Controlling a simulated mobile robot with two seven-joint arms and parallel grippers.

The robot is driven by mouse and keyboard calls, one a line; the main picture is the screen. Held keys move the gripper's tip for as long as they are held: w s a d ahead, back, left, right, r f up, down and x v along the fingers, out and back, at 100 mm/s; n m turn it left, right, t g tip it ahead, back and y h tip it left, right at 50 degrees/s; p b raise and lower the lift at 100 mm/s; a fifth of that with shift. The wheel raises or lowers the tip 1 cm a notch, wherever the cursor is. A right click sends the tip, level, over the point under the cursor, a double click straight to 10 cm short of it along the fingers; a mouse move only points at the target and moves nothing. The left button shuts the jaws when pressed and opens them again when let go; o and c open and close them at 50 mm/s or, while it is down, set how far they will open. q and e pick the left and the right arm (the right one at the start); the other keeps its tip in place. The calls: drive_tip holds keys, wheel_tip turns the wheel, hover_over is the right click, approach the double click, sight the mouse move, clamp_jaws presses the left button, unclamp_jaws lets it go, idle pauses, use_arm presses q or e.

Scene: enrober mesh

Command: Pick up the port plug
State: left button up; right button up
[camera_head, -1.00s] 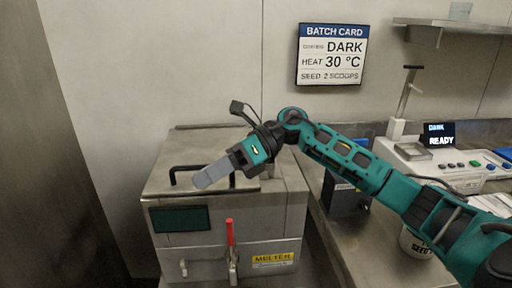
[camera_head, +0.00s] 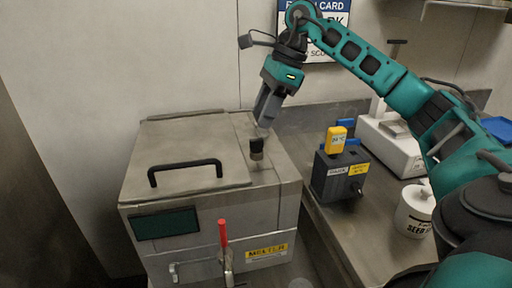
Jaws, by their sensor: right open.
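The port plug (camera_head: 257,150) is a small dark-topped cylinder with a paler lower part. It stands upright on the right part of the melter's top. My right gripper (camera_head: 264,126) points down just above the plug, its fingertips close to the plug's top. From this angle I cannot tell whether they touch it. The fingers overlap in the view, and nothing shows held between them. My left gripper is out of view.
The steel melter (camera_head: 215,262) has a black lid handle (camera_head: 185,170) left of the plug and a red lever (camera_head: 223,235) in front. On the counter to the right stand a dark box (camera_head: 338,178) with a yellow device (camera_head: 336,140), and a white seed tub (camera_head: 414,212).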

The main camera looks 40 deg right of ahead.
sight(257, 139)
drive_tip(key=x, duration=0.3)
drive_tip(key=d+x, duration=0.1)
drive_tip(key=shift+s+a+f, duration=0.2)
drive_tip(key=shift+f, duration=0.4)
drive_tip(key=shift+w+a+f, duration=0.15)
drive_tip(key=shift+a+f, duration=0.05)
drive_tip(key=shift+f, duration=0.3)
clamp_jaws()
